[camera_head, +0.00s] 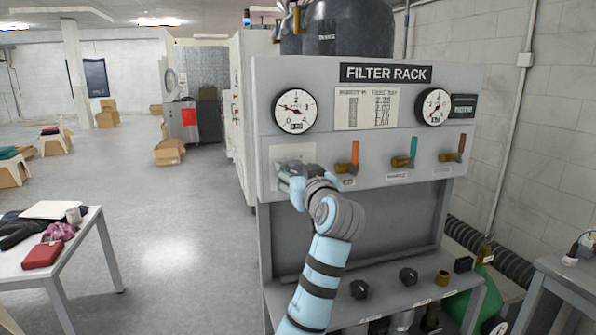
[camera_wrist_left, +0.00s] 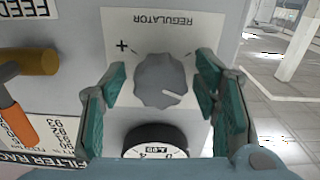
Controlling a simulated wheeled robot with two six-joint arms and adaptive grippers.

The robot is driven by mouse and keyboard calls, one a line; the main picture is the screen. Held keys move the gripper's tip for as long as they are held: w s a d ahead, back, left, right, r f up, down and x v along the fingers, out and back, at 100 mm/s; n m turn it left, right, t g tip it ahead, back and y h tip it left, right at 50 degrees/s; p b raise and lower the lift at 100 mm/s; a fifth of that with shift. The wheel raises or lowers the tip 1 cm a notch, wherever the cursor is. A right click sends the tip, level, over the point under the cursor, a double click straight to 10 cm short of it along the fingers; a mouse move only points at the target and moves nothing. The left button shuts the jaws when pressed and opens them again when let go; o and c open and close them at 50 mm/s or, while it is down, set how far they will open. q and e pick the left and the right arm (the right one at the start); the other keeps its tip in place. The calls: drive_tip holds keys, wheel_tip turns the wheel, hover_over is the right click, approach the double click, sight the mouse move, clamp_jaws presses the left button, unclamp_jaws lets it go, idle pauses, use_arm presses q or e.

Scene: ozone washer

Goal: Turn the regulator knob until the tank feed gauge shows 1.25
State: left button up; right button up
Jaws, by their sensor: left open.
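The regulator knob (camera_wrist_left: 158,78) is grey and lobed, with a white pointer mark, on a pale plate marked REGULATOR and "+" in the left wrist view. My left gripper (camera_wrist_left: 160,84) is open, its green-padded fingers on both sides of the knob with a small gap at each. In the head view my left gripper (camera_head: 288,180) is at the panel's lower left and hides the knob. A round white gauge (camera_head: 296,110) is above it, needle pointing left near 1; its small readout is too blurred to read surely. It also shows in the left wrist view (camera_wrist_left: 158,141). My right gripper is not in view.
The FILTER RACK panel (camera_head: 386,73) carries an orange-handled valve (camera_head: 354,157), a teal-handled valve (camera_head: 411,152) and a brown-handled valve (camera_head: 453,150) right of my gripper. A second gauge (camera_head: 432,107) is at upper right. A shelf with small fittings lies below.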

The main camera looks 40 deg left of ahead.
use_arm(q)
drive_tip(key=shift+s+d+r, duration=0.1)
drive_tip(key=shift+c, duration=1.2)
drive_tip(key=c, duration=0.9)
drive_tip(key=shift+r+m+p, duration=0.15)
drive_tip(key=shift+m+p, duration=0.45)
drive_tip(key=shift+p, duration=0.05)
drive_tip(key=shift+m, duration=0.4)
drive_tip(key=o, duration=1.1)
drive_tip(key=shift+o, duration=0.2)
drive_tip(key=shift+s, duration=0.1)
